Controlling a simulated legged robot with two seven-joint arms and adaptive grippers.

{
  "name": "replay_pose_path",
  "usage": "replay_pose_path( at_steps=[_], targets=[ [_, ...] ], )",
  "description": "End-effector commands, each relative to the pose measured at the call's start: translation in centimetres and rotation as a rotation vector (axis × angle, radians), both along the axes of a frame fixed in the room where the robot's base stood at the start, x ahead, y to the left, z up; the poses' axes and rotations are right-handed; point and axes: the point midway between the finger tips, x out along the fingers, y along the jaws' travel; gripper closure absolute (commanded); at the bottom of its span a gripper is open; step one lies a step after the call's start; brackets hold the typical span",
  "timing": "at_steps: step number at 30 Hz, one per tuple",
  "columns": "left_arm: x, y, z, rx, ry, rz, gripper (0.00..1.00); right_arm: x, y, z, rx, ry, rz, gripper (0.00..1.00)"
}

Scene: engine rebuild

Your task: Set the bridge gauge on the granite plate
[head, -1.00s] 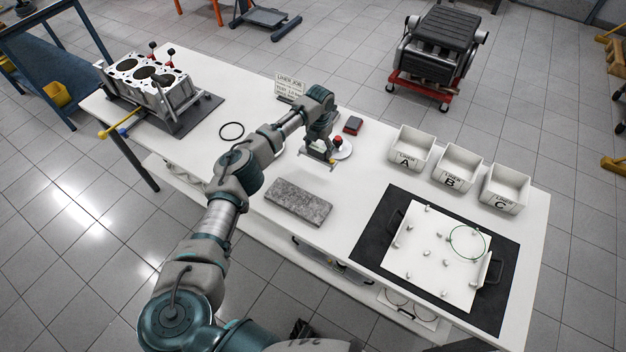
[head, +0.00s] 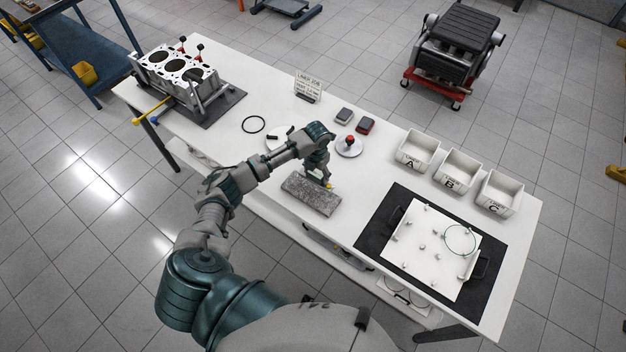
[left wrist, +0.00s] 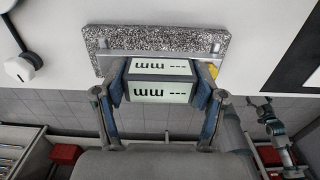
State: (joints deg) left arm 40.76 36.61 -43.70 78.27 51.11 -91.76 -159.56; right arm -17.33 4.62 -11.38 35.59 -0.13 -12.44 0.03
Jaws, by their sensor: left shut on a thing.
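The granite plate (head: 310,195) is a speckled grey slab on the white table's front half, and it also shows in the left wrist view (left wrist: 160,38). My left gripper (head: 325,178) is over the plate's right part, pointing down. It is shut on the bridge gauge, whose pale body with "mm" displays (left wrist: 160,80) sits between the fingers in the left wrist view. The gauge's metal bar lies across the plate in that view. I cannot tell whether the gauge touches the plate. My right arm (left wrist: 277,135) seems to show at the right of the wrist view, its fingers unclear.
A white disc with a red knob (head: 349,146) stands behind the plate. Liner bins (head: 417,151) stand at the back right. A white fixture board (head: 430,250) lies on a black mat at right. The engine block (head: 175,72) is far left.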

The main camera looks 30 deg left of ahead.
Motion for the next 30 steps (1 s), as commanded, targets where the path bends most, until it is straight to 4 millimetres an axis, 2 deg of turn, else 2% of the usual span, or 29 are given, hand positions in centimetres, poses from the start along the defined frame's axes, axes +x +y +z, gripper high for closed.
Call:
replay_pose_path(
  at_steps=[2,9,16,26,27,29,30],
  targets=[
    [-1.1,0.1,0.1,-0.001,-0.001,0.000,0.83,0.0,0.1,0.7,0.000,0.000,-0.001,0.00],
    [-2.8,-0.1,-0.2,-0.001,-0.001,0.000,0.83,0.1,0.1,1.2,0.000,0.001,-0.001,0.00],
    [-2.8,-0.5,-3.5,0.002,0.000,0.001,0.83,0.1,0.0,1.7,0.004,0.000,-0.001,0.00],
    [-2.7,-0.3,-4.0,0.001,-0.001,0.001,0.83,0.2,0.2,1.5,0.002,0.000,-0.001,0.00],
    [-2.8,-0.2,-4.1,0.000,0.000,0.001,0.22,0.2,0.2,1.5,0.002,0.001,-0.002,0.00],
    [-2.8,-0.1,-4.1,0.000,0.000,0.001,0.07,0.2,0.2,1.6,0.001,0.001,-0.002,0.00],
    [-2.8,-0.1,-4.0,0.000,0.000,0.001,0.05,0.2,0.2,1.6,0.001,0.001,-0.002,0.00]
  ],
)
